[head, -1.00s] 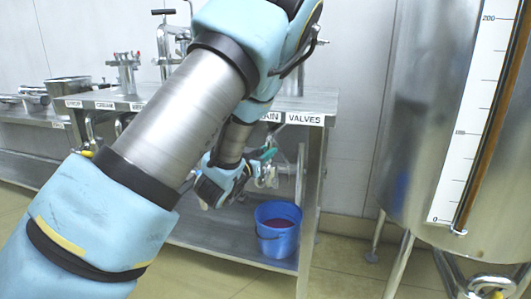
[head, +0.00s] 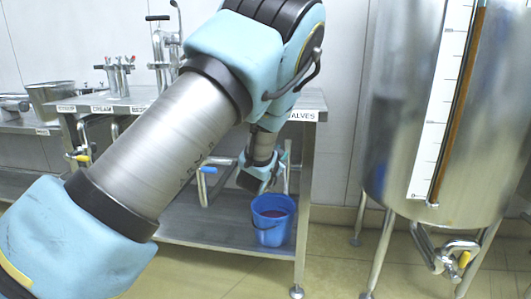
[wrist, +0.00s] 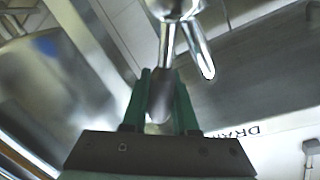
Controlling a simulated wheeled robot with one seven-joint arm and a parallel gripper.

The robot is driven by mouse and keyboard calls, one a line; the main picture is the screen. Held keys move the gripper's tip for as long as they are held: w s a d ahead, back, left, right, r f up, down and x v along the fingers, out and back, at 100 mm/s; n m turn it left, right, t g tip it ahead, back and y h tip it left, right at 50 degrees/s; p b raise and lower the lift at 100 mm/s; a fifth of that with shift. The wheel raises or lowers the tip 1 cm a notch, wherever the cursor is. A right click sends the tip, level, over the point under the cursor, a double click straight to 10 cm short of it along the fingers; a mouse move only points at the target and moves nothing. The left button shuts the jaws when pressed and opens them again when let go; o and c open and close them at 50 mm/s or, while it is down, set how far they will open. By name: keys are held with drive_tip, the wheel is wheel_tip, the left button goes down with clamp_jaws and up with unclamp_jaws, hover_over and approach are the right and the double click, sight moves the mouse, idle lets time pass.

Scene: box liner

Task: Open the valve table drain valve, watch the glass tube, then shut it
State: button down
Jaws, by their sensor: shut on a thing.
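In the head view my gripper (head: 284,166) is under the right end of the valve table (head: 200,229), above the blue bucket. My own wrist mostly hides the drain valve there, so I cannot tell how far it is turned. The glass tube (head: 457,105) runs up the tank's white scale (head: 437,120) at right. Brown liquid fills it up to the picture's top edge; its upper level is out of view.
A blue bucket (head: 272,222) with dark red liquid stands on the table's lower shelf. A blue-handled valve (head: 208,170) and a yellow-handled one (head: 80,156) are further left. The steel tank (head: 390,130) stands right, with a yellow-handled valve (head: 463,259) beneath. Floor between is clear.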

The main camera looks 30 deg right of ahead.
wheel_tip(320, 180, down, 7)
drive_tip(key=s+d+m+t+y, duration=0.1)
drive_tip(key=s+d+m+y, duration=0.1)
drive_tip(key=m, duration=0.7)
drive_tip(key=shift+d, duration=0.15)
drive_tip(key=shift+f+m, duration=0.1)
drive_tip(key=shift+m, duration=0.2)
drive_tip(key=c, duration=0.7)
unclamp_jaws()
drive_tip(key=v, duration=1.1)
drive_tip(key=shift+s+d+p, duration=0.1)
drive_tip(key=shift+d+p, duration=0.1)
drive_tip(key=shift+p, duration=0.15)
